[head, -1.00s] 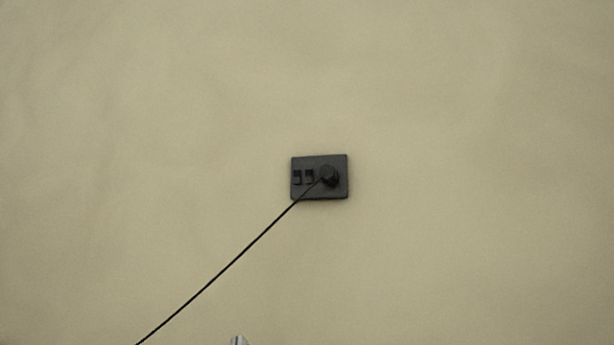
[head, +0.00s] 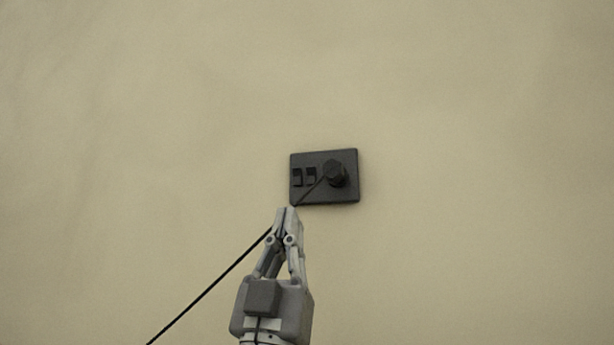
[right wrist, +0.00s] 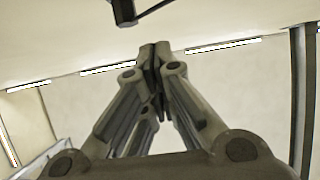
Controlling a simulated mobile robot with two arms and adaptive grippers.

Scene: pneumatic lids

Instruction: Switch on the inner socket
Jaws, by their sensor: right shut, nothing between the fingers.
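A dark socket plate (head: 325,198) is fixed on the beige wall. On its left half are two small rocker switches side by side, the outer left switch (head: 297,177) and the inner switch (head: 311,175). A round black plug (head: 335,173) sits in its right half, with a black cord (head: 205,293) running down to the left. My right gripper (head: 286,209) is shut and empty, its tips just below the plate's lower left edge in the picture; contact cannot be told. It also shows shut in the right wrist view (right wrist: 154,45). My left gripper is out of view.
The cord passes behind or beside my right gripper's fingers. The wall (head: 480,150) around the plate is bare. In the right wrist view a dark object with a cord (right wrist: 124,12) shows at the top, probably the plug.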

